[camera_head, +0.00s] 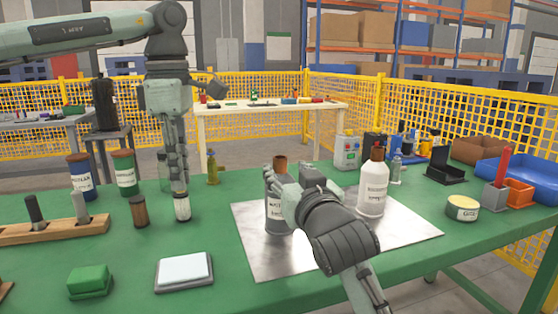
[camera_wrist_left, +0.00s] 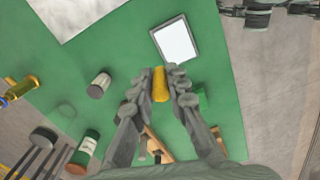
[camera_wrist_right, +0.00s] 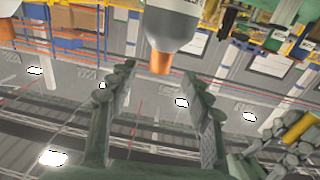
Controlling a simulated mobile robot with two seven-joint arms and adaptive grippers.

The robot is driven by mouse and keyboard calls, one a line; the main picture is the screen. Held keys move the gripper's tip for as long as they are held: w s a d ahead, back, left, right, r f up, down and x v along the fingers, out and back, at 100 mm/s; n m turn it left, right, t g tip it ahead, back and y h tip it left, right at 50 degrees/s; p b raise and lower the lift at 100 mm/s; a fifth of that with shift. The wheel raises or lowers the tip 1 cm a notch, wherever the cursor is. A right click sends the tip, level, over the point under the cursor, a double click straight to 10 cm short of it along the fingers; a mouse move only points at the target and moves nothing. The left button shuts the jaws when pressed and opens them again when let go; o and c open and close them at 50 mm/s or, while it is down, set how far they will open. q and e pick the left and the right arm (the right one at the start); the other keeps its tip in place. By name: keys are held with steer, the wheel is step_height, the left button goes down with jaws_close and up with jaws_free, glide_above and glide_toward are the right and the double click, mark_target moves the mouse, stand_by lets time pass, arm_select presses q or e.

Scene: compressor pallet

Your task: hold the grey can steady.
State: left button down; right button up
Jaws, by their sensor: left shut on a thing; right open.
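The grey can (camera_head: 275,215), with a label and an orange-brown neck, stands upright on the metal sheet in the head view. My right gripper (camera_head: 280,187) is at its upper part, partly hiding it. In the right wrist view the open fingers (camera_wrist_right: 158,78) show with the can (camera_wrist_right: 174,28) at and beyond their tips; I cannot tell whether they touch it.
A white bottle (camera_head: 373,190) stands right of the can on the metal sheet (camera_head: 405,235). A brown-topped jar (camera_head: 139,211), a white pad (camera_head: 184,271) and a green block (camera_head: 90,280) are at left. A yellow tin (camera_head: 462,208) and trays are at right.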

steer(key=x, duration=1)
jaws_close()
steer(key=shift+d, duration=0.1)
stand_by(1.2)
